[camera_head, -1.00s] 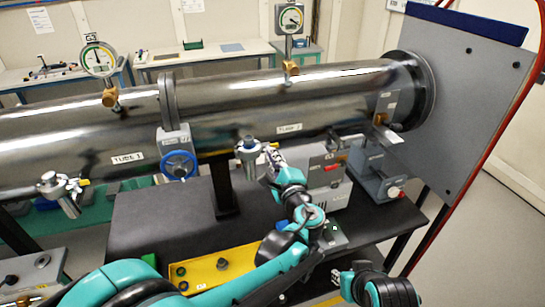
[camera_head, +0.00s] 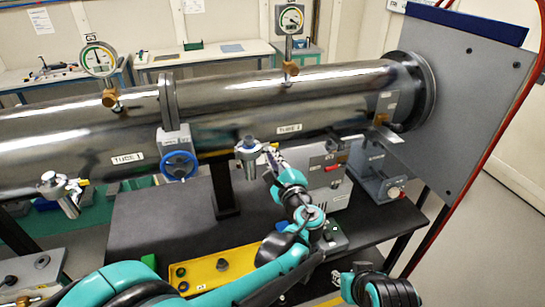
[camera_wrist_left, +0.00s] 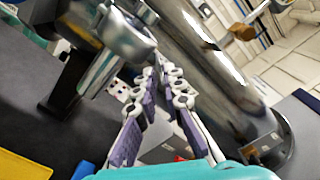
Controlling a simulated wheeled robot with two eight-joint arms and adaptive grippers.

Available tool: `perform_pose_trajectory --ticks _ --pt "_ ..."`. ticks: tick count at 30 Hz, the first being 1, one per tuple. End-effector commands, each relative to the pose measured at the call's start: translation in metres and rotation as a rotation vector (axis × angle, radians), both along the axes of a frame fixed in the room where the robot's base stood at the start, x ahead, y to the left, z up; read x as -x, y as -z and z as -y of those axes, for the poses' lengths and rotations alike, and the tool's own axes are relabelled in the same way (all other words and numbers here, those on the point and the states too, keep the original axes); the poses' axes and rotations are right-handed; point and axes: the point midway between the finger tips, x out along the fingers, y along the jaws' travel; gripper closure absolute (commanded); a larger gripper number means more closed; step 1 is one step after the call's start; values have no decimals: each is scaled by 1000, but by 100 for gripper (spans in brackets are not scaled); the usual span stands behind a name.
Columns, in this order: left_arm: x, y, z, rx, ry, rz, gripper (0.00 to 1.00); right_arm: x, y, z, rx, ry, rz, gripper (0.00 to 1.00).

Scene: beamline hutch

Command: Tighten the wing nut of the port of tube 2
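The port of tube 2 (camera_head: 248,152) is a metal cylinder hanging under the tube 2 body (camera_head: 300,112); it also fills the upper left of the left wrist view (camera_wrist_left: 125,38). Its wing nut is small and largely hidden by my fingertips, with a yellow bit (camera_head: 274,145) showing. My left gripper (camera_head: 271,155) is just right of the port, its tips at the wing nut's side. In the left wrist view its fingers (camera_wrist_left: 160,75) converge to a narrow gap at the tips; whether the nut is between them is unclear.
Tube 1's port (camera_head: 60,190) hangs at the left. A blue handwheel valve (camera_head: 179,165) sits between the tubes. A grey box (camera_head: 325,172) with a red label stands behind my left wrist, and a pump-like unit (camera_head: 385,178) stands to its right. The black shelf (camera_head: 155,225) is clear at left.

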Motion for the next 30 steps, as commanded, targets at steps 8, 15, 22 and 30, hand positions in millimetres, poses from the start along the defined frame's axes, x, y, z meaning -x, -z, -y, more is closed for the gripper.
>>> perform_pose_trajectory --ticks 8,15,22,30 --pt "0 -1 0 -2 -1 2 88 0 0 0 0 0 0 73" --pt "28 -1 10 -2 3 1 88 0 0 0 0 0 0 73" --pt "62 -1 22 -2 3 1 88 0 0 0 0 0 0 73" --pt "72 0 24 -1 0 1 88 0 0 0 0 0 0 73"
